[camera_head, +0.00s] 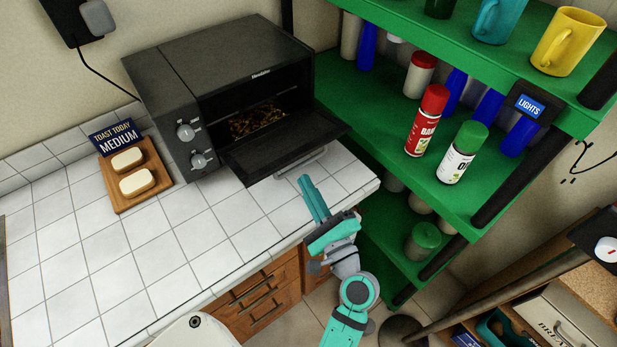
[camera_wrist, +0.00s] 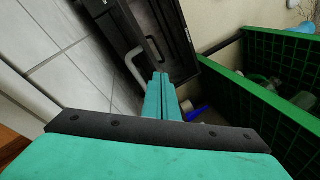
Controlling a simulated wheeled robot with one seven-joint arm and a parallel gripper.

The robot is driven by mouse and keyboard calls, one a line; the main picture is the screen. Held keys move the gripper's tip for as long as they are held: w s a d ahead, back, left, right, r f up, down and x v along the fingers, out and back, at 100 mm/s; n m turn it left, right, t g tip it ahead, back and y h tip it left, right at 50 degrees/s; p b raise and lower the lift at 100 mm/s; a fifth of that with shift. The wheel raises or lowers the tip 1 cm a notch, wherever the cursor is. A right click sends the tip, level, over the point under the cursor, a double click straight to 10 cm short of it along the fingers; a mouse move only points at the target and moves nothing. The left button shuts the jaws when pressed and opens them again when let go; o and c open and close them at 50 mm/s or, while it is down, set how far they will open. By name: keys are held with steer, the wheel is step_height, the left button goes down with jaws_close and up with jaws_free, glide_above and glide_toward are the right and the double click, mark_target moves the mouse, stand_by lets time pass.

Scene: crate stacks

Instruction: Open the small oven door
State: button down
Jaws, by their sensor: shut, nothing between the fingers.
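The small oven (camera_head: 225,85) is a dark toaster oven at the back of the tiled counter. Its door (camera_head: 285,145) is hinged down and lies open, jutting out over the counter, with the inside of the oven showing. The silver door handle (camera_head: 302,163) is on the outer edge of the door. In the wrist view the handle (camera_wrist: 135,66) is just ahead and left of my fingertips, and the door (camera_wrist: 165,35) lies beyond. My gripper (camera_head: 312,192) is shut and empty, in front of the handle and apart from it. It also shows in the wrist view (camera_wrist: 160,82).
A green shelf (camera_head: 375,110) with bottles and mugs stands close on the right. A wooden board (camera_head: 150,190) with two bread-like pieces and a "Toast today medium" sign (camera_head: 113,138) are left of the oven. The tiled counter (camera_head: 200,235) in front is clear.

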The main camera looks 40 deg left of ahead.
steer(key=shift+w+d+f+m+g+h, duration=0.15)
steer(key=shift+w+d+m+g, duration=0.2)
steer(key=shift+m, duration=0.25)
steer(key=shift+w+d+f+m+g+h, duration=0.15)
steer(key=shift+w+d+m+g, duration=0.1)
steer(key=shift+m+g, duration=0.3)
steer(key=d+m, duration=0.1)
steer(key=w+d+f+m+g+h, duration=0.1)
steer(key=m, duration=0.1)
steer(key=d+m, duration=0.1)
steer(key=m, duration=0.1)
steer(key=shift+w+d+f+g+h, duration=0.15)
steer(key=shift+w+f+g+h, duration=0.15)
steer(key=shift+w+g+h, duration=0.1)
steer(key=shift+w+d+f+m+h, duration=0.1)
steer(key=shift+d+f+m+h, duration=0.3)
steer(key=shift+m, duration=0.25)
steer(key=x, duration=0.9)
steer(key=shift+a, duration=0.45)
step_height(320, 180, up, 4)
steer(key=shift+d+f, duration=0.1)
steer(key=shift+f, duration=0.15)
steer(key=shift+d, duration=0.1)
